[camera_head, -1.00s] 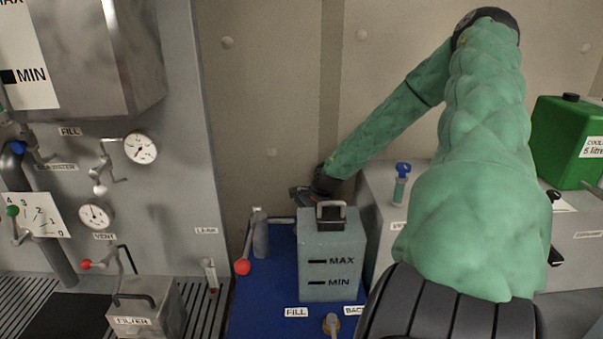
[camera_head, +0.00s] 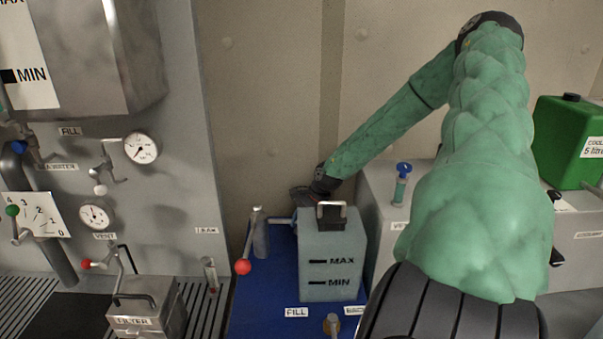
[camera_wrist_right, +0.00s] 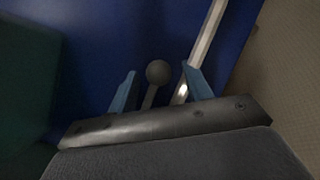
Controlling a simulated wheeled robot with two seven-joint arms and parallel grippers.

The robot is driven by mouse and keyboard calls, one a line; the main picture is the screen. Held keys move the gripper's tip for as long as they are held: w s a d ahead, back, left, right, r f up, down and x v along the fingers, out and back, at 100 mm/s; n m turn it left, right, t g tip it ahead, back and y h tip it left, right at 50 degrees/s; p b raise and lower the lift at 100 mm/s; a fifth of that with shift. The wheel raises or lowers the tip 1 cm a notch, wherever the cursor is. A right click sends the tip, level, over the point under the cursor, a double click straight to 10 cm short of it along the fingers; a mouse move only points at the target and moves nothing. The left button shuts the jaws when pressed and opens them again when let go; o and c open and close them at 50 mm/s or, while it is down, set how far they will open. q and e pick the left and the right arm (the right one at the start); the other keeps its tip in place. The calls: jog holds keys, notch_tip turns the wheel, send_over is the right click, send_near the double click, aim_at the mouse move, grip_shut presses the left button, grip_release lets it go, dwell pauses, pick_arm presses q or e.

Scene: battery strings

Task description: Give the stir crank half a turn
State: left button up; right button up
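My right gripper is partly hidden behind the grey tank marked MAX and MIN (camera_head: 332,262) in the head view. In the right wrist view its two blue fingers (camera_wrist_right: 160,69) are spread, with gaps on both sides of a dark round knob (camera_wrist_right: 157,73) on a short stem. Whether this knob is the stir crank's handle, I cannot tell. A lever with a red ball (camera_head: 243,267) leans beside a grey post (camera_head: 260,236), left of the tank. No label naming the stir crank is readable. My left gripper is not in view.
A pale metal rod (camera_wrist_right: 208,38) runs close by the gripper's right finger in the wrist view. The tank stands on a blue surface (camera_head: 265,300). A filter box (camera_head: 148,305) and gauges are at left; a green canister (camera_head: 565,140) is at right.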

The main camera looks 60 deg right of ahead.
jog(key=shift+r, duration=0.2)
jog(key=shift+s+d+r, duration=0.15)
jog(key=shift+r, duration=0.05)
jog(key=shift+d+r+b, duration=0.1)
jog(key=shift+r+b, duration=0.2)
jog(key=shift+b, duration=0.05)
jog(key=b+v, duration=0.1)
jog(key=v, duration=0.2)
jog(key=shift+s, duration=0.1)
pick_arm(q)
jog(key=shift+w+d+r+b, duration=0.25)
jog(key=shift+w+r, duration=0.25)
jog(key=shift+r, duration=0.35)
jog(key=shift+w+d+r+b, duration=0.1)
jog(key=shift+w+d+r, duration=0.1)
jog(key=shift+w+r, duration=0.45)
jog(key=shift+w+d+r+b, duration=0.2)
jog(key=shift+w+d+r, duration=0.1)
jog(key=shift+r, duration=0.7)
pick_arm(e)
jog(key=shift+v, duration=1.6)
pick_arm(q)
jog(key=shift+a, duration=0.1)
